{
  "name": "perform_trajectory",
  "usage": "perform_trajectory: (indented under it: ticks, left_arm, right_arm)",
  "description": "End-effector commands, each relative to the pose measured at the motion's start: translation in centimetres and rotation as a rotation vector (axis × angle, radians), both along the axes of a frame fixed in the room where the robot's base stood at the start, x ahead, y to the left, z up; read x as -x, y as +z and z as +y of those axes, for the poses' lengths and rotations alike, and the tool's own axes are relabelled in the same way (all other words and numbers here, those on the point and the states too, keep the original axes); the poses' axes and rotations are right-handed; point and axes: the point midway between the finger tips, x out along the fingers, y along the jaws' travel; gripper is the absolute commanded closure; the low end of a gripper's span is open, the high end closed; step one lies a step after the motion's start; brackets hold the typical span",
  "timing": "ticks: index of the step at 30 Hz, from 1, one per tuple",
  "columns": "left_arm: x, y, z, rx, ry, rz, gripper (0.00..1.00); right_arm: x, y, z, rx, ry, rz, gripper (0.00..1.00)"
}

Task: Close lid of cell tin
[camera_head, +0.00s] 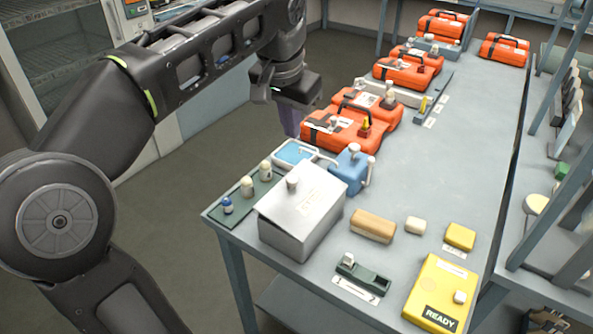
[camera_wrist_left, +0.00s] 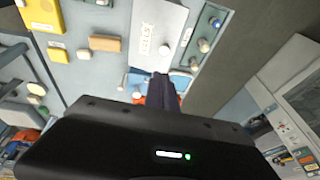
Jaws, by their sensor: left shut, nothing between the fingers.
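The cell tin appears to be the grey metal box (camera_head: 290,238) near the table's front left corner. In the left wrist view the lid (camera_wrist_left: 158,25) shows at the top centre. My left gripper (camera_head: 289,122) is beyond the tin, by the table's left edge near the orange cases. It is shut and empty, apart from the tin. Its dark fingers also show in the left wrist view (camera_wrist_left: 165,88). My right gripper is in neither view.
Blue containers (camera_head: 350,170) stand just behind the tin. A green strip (camera_head: 236,205) with small bottles lies to its left. A tan block (camera_head: 373,226), a green holder (camera_head: 363,275) and a yellow READY case (camera_head: 441,293) are to its right. Orange cases (camera_head: 350,130) line the left edge.

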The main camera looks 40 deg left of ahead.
Motion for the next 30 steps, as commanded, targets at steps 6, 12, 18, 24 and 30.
perform_trajectory:
  ticks: [6, 12, 18, 24, 30]
  left_arm:
    - [0.0, 0.1, 0.0, 0.000, 0.000, 0.000, 1.00]
    - [-0.2, -0.5, 0.1, 0.000, 0.000, 0.002, 1.00]
    - [-0.8, -2.8, 0.3, 0.000, 0.000, 0.003, 1.00]
    - [-1.8, -6.3, 0.6, 0.001, -0.001, 0.005, 1.00]
    - [-2.8, -10.1, 1.1, 0.001, 0.001, 0.004, 1.00]
  right_arm:
    - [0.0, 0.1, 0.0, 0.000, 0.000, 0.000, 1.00]
    - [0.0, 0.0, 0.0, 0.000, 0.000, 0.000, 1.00]
    - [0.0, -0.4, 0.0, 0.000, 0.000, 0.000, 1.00]
    - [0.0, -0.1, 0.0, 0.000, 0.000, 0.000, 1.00]
    - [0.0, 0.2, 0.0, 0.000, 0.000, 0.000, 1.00]
